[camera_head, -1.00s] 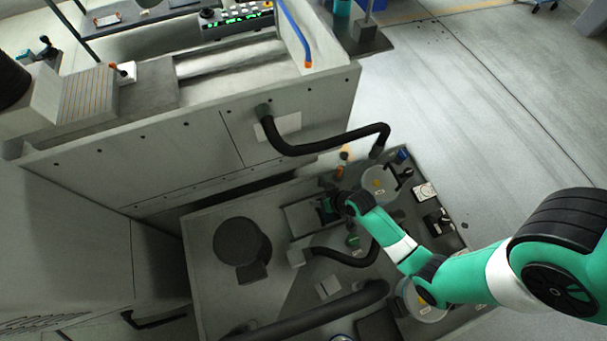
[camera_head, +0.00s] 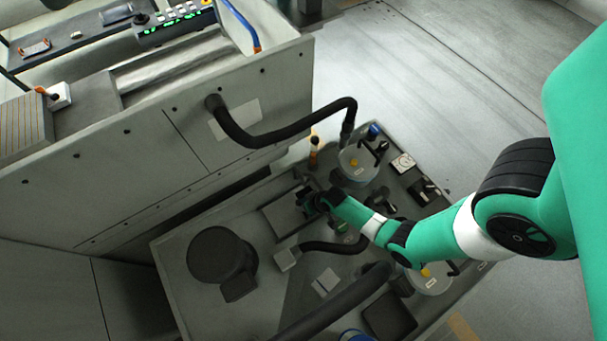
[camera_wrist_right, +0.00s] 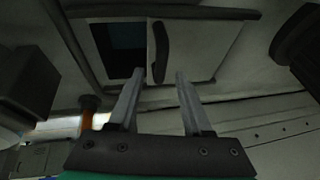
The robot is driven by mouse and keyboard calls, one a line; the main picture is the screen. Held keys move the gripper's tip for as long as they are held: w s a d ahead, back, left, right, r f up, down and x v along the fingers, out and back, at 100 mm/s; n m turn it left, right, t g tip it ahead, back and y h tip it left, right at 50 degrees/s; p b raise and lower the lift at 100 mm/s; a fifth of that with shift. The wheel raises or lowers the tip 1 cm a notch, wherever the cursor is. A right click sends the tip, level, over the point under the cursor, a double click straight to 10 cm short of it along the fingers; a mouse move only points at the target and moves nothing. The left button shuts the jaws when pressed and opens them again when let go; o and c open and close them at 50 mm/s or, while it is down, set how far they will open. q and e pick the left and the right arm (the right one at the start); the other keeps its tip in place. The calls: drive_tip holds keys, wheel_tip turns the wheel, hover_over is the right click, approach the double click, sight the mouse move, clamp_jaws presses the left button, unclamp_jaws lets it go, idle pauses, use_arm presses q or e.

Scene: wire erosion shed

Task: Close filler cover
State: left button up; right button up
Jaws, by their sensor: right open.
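The filler cover (camera_wrist_right: 205,48) is a pale flat panel with a dark curved handle (camera_wrist_right: 161,50) at its left edge in the right wrist view. A dark opening (camera_wrist_right: 123,45) shows left of it, so the cover stands at least partly open. In the head view the cover (camera_head: 285,218) is a grey panel on the tank top, left of my right gripper (camera_head: 308,202), which is small and dark there. In the wrist view my right gripper (camera_wrist_right: 160,76) is open and empty. The handle's lower end appears between its fingertips; contact cannot be told. My left gripper is out of view.
Black hoses (camera_head: 290,133) arch over the tank top. A round dark cap (camera_head: 216,254), round lidded containers (camera_head: 358,162) and an orange-topped post (camera_head: 314,150) stand around. The machine wall (camera_head: 140,165) rises behind. Open floor lies at the upper right.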

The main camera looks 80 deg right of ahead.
drive_tip(key=shift+w+d+f, duration=0.1)
drive_tip(key=shift+w+f, duration=0.2)
drive_tip(key=shift+f, duration=0.3)
clamp_jaws()
idle(1.0)
